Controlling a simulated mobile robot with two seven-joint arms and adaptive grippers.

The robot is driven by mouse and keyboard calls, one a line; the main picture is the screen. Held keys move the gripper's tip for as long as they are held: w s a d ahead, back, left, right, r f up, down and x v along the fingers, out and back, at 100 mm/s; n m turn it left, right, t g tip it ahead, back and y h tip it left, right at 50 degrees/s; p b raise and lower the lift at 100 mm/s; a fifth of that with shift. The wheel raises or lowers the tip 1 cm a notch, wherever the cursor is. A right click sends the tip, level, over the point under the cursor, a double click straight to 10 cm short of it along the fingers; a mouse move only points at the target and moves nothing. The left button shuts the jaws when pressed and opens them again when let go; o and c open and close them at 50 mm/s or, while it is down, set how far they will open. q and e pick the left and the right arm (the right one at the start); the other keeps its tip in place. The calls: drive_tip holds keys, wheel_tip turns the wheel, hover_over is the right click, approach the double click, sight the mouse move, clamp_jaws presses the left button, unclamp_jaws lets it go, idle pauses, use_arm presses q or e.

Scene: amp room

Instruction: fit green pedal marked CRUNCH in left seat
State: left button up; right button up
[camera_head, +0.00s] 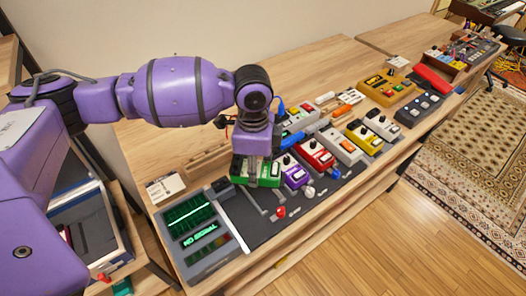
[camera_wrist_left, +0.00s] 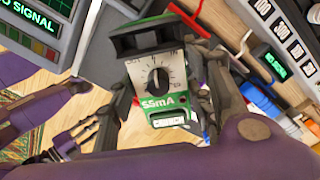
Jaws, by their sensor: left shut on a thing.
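A green pedal (camera_head: 247,172) is in the jaws of my left gripper (camera_head: 262,178), above the left part of the dark pedal board (camera_head: 262,228). A purple arm with dark fingers, seemingly my right gripper (camera_wrist_left: 82,140), shows at lower left.
A grey unit with green screens (camera_head: 196,238) stands left of the board. A purple pedal (camera_head: 293,174), a red pedal (camera_head: 315,152) and several others crowd the right side. Loose cables and a red-tipped plug (camera_head: 281,211) lie in front. Wooden blocks stand behind.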

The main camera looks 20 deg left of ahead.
sight(258, 167)
use_arm(q)
drive_tip(key=m, duration=0.2)
drive_tip(key=r+m+p, duration=0.1)
drive_tip(key=m, duration=0.1)
drive_tip(key=r+m+p, duration=0.1)
drive_tip(key=shift+w+d+r+m, duration=0.2)
drive_tip(key=shift+w+m, duration=0.1)
drive_tip(key=shift+m, duration=0.1)
drive_tip(key=shift+m+p, duration=0.5)
drive_tip(key=shift+m, duration=0.2)
drive_tip(key=shift+d+m, duration=0.1)
drive_tip(key=shift+m, duration=0.8)
drive_tip(key=shift+f, duration=0.75)
drive_tip(key=shift+s+f+b, duration=0.1)
drive_tip(key=shift+f+b, duration=0.75)
drive_tip(key=shift+f, duration=2)
use_arm(e)
drive_tip(key=shift+w+d+r+t, duration=0.15)
drive_tip(key=shift+w+r+t, duration=0.25)
drive_tip(key=shift+w+r, duration=0.9)
drive_tip(key=shift+s+d, duration=0.25)
drive_tip(key=shift+s, duration=0.15)
drive_tip(key=shift+w+r, duration=0.1)
drive_tip(key=shift+r, duration=0.1)
